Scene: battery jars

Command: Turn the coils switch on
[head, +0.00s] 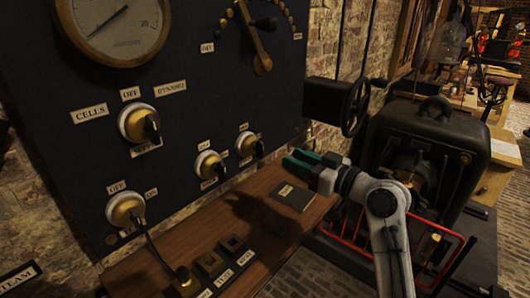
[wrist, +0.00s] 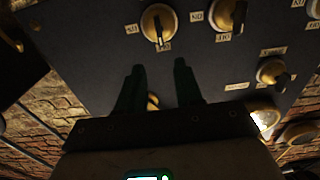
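A dark panel (head: 190,110) carries several brass knob switches on white bases with dark levers. One knob (head: 135,123) stands by the CELLS, OFF and DYNAMO labels. A larger lower-left knob (head: 125,210) has OFF and ON labels. Two smaller knobs (head: 208,165) and (head: 248,146) sit at the panel's lower right; I cannot read which switch is the coils switch. My gripper (head: 296,161) is open, its green fingers apart, to the right of the small knobs and touching none. The wrist view shows the panel upside down, with a brass knob (wrist: 158,22) beyond the dark fingers (wrist: 158,80).
A wooden shelf (head: 240,212) juts out below the panel, with a dark labelled block (head: 292,196) under my gripper and small labelled blocks (head: 211,263) at the front. A black handwheel (head: 356,105) and a large dark machine (head: 425,150) stand to the right.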

